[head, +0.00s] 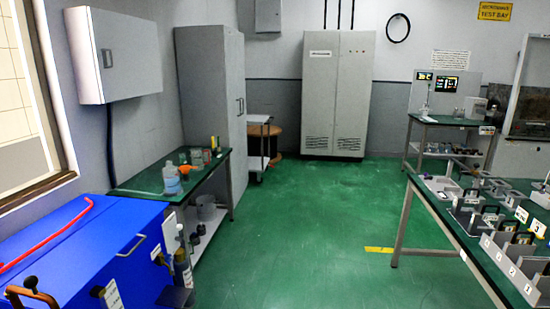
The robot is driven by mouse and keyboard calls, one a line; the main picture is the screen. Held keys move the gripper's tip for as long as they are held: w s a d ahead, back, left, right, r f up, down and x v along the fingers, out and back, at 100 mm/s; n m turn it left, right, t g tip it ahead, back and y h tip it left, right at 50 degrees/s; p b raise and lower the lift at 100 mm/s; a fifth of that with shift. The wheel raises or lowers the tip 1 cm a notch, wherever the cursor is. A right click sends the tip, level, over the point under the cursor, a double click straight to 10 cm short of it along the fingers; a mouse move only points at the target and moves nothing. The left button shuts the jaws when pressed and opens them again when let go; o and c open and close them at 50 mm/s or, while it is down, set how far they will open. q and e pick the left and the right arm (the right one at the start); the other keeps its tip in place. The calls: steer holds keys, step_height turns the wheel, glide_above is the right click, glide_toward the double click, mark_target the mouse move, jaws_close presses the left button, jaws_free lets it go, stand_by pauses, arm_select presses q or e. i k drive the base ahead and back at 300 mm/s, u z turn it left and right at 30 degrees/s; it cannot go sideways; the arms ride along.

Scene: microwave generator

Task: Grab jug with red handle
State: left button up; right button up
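No jug with a red handle can be made out for certain. On the green-topped bench at the left, a small clear vessel with blue contents (171,181) stands near the front. An orange-red piece (188,170) is right beside it; I cannot tell whether it is a handle or a separate object. Other small clear vessels (196,157) stand just behind. Neither of my grippers is in view.
A blue cabinet (90,245) with a red bar (45,235) fills the lower left, before the bench (145,190). A long table (440,215) with grey racks (510,265) stands at right. The green floor (300,215) between is clear.

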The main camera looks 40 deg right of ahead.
mark_target(196, 153)
steer(key=z, duration=0.95)
steer(key=k, duration=0.4)
steer(key=z, duration=1.05)
steer(key=i, duration=2.35)
steer(key=u, duration=0.15)
steer(key=i, duration=3.05)
steer(key=u, duration=0.35)
steer(key=i, duration=1.5)
steer(key=u, duration=0.7)
steer(key=i, duration=1.1)
steer(key=u, duration=1.6)
steer(key=i, duration=1.1)
steer(key=u, duration=0.75)
